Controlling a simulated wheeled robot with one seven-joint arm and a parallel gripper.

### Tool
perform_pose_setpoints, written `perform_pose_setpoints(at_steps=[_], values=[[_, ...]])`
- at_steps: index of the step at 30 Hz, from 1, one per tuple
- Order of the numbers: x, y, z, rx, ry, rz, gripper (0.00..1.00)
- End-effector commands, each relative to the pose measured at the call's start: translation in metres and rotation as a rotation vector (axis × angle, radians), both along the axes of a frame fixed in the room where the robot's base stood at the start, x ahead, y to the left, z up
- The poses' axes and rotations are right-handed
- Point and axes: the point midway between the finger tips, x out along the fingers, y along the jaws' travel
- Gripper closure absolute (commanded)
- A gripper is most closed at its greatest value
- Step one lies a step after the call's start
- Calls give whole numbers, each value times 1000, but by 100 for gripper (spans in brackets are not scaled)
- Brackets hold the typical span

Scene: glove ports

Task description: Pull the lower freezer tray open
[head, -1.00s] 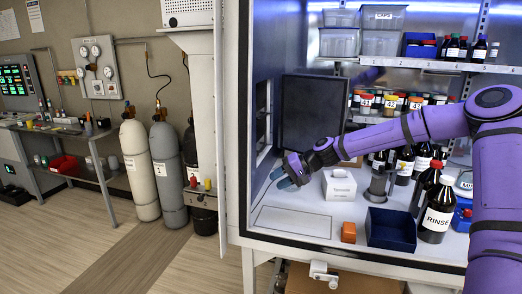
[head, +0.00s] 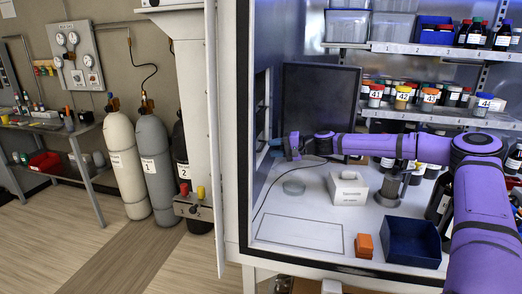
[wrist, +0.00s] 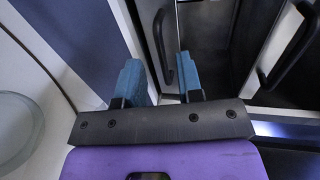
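The freezer is set in the left wall of the cabinet, with its dark door (head: 318,105) swung open. Beside the door, the tray fronts are seen nearly edge-on in the head view. In the head view my gripper (head: 276,146) is close to the left wall, below the door's hinge side.
A round glass dish (head: 293,188) and a white tissue box (head: 347,189) stand on the cabinet floor below my arm. A blue bin (head: 412,243) and orange block (head: 364,246) are near the front. Bottles crowd the right. The front-left floor is clear.

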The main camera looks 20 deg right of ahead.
Motion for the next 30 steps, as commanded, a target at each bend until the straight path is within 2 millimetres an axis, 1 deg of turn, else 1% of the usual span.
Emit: perform_pose_setpoints(at_steps=[1,3,9,15,22,23,24,27,30], values=[[5,9,-2,0,0,2,66],[10,19,-5,1,1,2,66],[22,38,-10,0,0,1,66],[26,45,-11,0,0,0,66],[26,46,-11,0,0,0,66],[26,46,-11,0,0,0,71],[26,46,-11,0,0,0,80],[26,46,-12,-1,0,0,100],[26,45,-12,-1,0,0,100]])
